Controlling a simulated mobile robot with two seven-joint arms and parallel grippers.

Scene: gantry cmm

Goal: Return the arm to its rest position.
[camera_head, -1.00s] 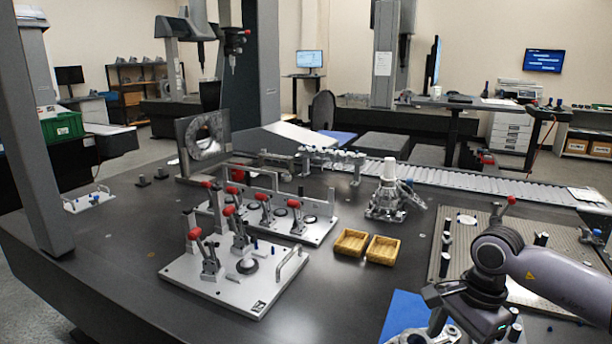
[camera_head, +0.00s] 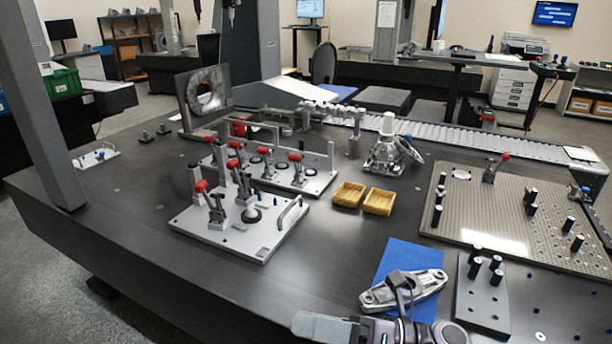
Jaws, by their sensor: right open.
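My right arm shows at the bottom edge, right of the middle, and its right gripper (camera_head: 402,292) overlaps a silver metal bracket (camera_head: 430,283) in the picture. The jaws are open; the fingertips are small and partly hidden, and I cannot tell whether they touch the bracket. The bracket lies on a blue sheet (camera_head: 402,254) near the front of the dark table. The gripper hides part of it. My left gripper is not in view.
Two yellow trays (camera_head: 349,194) and a cast metal part (camera_head: 388,150) stand behind. A clamp fixture (camera_head: 240,235) stands left, a perforated plate (camera_head: 470,205) right, and a small pegged plate (camera_head: 483,298) beside the blue sheet. The table's front left is bare.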

